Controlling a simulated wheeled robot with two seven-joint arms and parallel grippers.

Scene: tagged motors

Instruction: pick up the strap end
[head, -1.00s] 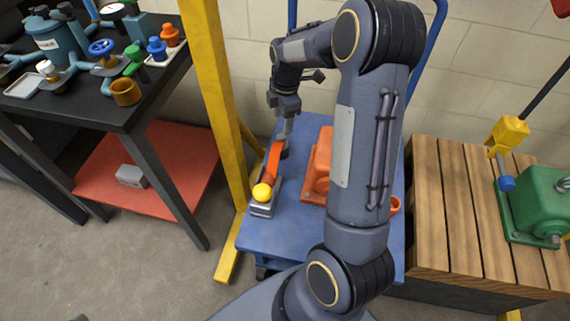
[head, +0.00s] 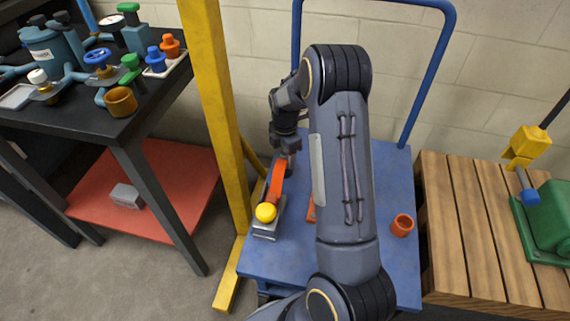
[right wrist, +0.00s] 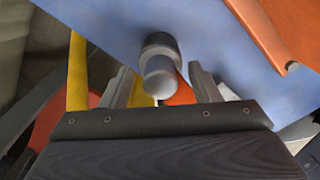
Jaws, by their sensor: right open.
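An orange strap-like band (head: 276,182) lies on the blue cart top. Its near end meets a grey block (head: 268,229) with a yellow round knob (head: 265,212). Its far end is by my right gripper (head: 289,158), partly hidden by it in the head view. In the right wrist view my right gripper (right wrist: 162,88) is open, with a grey cylinder (right wrist: 160,72) showing between its fingers. Part of the orange band (right wrist: 181,95) shows just beyond the cylinder. I cannot tell whether the fingers touch anything. My left gripper is not in view.
The blue cart (head: 385,265) carries an orange cup (head: 402,225) and an orange piece mostly hidden by my arm. A yellow post (head: 215,100) stands close left of the cart. A wooden slatted table (head: 465,225) with a green motor (head: 548,222) is at right.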

